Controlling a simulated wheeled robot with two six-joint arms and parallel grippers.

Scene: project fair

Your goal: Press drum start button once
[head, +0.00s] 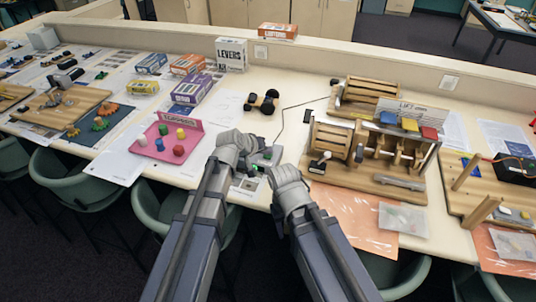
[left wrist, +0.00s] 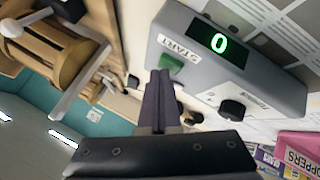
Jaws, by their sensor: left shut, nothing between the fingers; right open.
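The grey control box (head: 262,158) stands near the table's front edge in the head view, partly hidden by my arms. In the left wrist view the box (left wrist: 200,72) shows a green START button (left wrist: 171,65), a display (left wrist: 219,43) reading a green 0, and a black knob (left wrist: 232,108). My left gripper (head: 252,153) is shut and empty. In the left wrist view its fingertips (left wrist: 160,75) are right by the START button; I cannot tell whether they touch it. My right gripper (head: 280,172) is just right of the box, its fingers mostly hidden.
A wooden drum machine (head: 345,150) with a crank stands to the right of the box. A pink tray (head: 150,145) with coloured pieces lies to the left. A small black-wheeled model (head: 262,103) and a white LEVERS box (head: 231,54) stand behind. Chairs line the front edge.

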